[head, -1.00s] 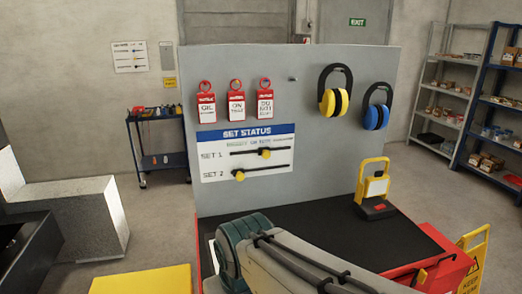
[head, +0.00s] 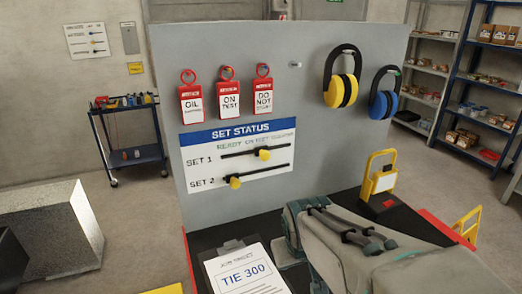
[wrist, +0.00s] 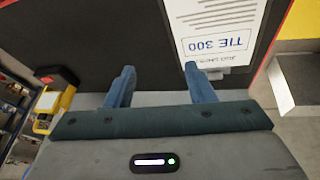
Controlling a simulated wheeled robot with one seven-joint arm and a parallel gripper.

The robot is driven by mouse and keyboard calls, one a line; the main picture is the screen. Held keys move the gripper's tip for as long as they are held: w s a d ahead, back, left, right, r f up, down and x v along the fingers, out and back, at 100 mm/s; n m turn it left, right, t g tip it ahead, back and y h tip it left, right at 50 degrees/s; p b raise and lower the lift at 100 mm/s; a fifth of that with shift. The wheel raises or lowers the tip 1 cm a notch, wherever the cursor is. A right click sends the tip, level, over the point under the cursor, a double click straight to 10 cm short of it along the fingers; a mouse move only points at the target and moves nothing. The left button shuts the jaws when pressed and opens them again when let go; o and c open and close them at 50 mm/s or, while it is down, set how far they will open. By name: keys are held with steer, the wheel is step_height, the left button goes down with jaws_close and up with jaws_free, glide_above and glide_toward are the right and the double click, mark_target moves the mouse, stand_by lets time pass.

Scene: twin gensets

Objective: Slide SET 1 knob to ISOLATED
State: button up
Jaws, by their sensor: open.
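The SET STATUS board (head: 238,166) is on the grey upright panel in the head view. The SET 1 knob (head: 263,154) is yellow and sits near the middle of its black horizontal track, slightly right of centre. The SET 2 knob (head: 234,182), also yellow, is near the left end of the track below. The small column labels above are too blurred to read fully. My gripper (wrist: 159,68) is open and empty in the wrist view, its blue fingers spread above the dark bench top, apart from the knobs. No knob shows in the wrist view.
A TIE 300 clipboard (head: 244,272) lies on the bench below the board. Red tags (head: 228,100) hang above the board, with yellow (head: 342,90) and blue (head: 384,100) ear defenders to the right. A yellow-handled device (head: 380,180) stands at the bench's right.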

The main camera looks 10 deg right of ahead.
steer(key=w+f+n+t, duration=0.25)
steer(key=w+f, duration=0.35)
steer(key=w, duration=0.4)
steer(key=m+t+y+b, duration=0.15)
steer(key=t+y, duration=0.35)
steer(key=t, duration=0.6)
glide_toward(266, 156)
steer(key=shift+g, duration=0.25)
steer(key=x, duration=1)
steer(key=shift+w+r, duration=0.2)
steer(key=shift+w, duration=0.2)
